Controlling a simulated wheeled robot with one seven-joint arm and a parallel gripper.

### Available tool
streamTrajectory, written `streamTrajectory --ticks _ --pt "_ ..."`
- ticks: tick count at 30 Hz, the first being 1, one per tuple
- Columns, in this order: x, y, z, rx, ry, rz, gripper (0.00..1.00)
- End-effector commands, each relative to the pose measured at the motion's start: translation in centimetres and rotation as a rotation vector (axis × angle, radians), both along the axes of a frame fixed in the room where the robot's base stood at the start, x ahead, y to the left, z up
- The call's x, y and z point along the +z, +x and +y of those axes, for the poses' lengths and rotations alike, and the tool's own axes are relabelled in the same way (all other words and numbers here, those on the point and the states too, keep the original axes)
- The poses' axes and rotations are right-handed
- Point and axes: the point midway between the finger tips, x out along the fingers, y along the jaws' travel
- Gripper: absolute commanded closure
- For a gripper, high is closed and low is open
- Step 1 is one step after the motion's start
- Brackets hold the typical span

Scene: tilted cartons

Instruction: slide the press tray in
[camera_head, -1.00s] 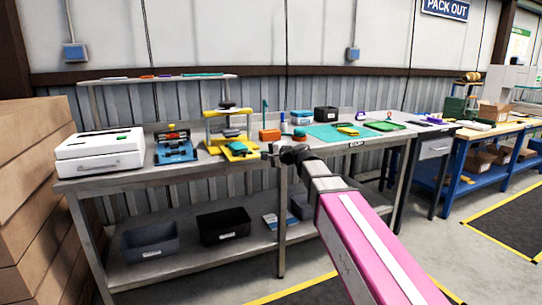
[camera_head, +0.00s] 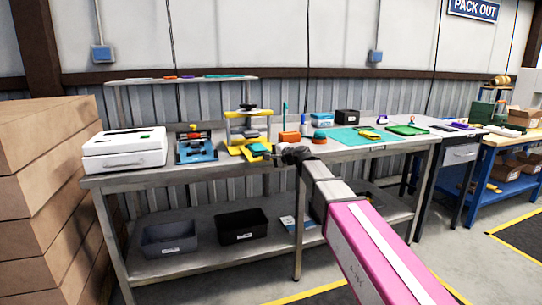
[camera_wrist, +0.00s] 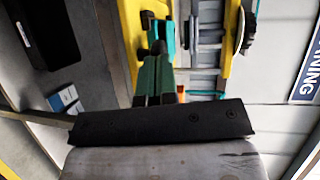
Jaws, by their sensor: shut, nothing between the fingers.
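The press (camera_head: 248,128) stands on the steel bench, with a yellow top and yellow base and upright posts. A yellow and teal part, which looks like the press tray, shows low at its front; I cannot tell how far in it sits. My gripper (camera_head: 268,152) is just to the right of the press front, low over the bench's front edge. In the wrist view my gripper (camera_wrist: 156,60) has its green fingers shut together and empty, close beside the yellow part (camera_wrist: 130,35) of the press. Whether they touch it I cannot tell.
A blue device (camera_head: 196,148) and a white box machine (camera_head: 124,150) stand left of the press. An orange block (camera_head: 290,137) and a teal mat (camera_head: 350,137) lie to the right. Dark bins (camera_head: 242,224) sit on the lower shelf. Stacked cartons (camera_head: 45,190) stand at far left.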

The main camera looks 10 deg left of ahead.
Motion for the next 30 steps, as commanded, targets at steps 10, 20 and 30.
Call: streamTrajectory --ticks 10,20,30 --pt "0.0 1.5 0.9 0.001 0.0 0.0 1.0" --pt "0.0 6.7 4.0 0.001 -0.001 0.001 1.0" --pt "0.0 12.8 7.7 0.0 -0.001 0.001 1.0"
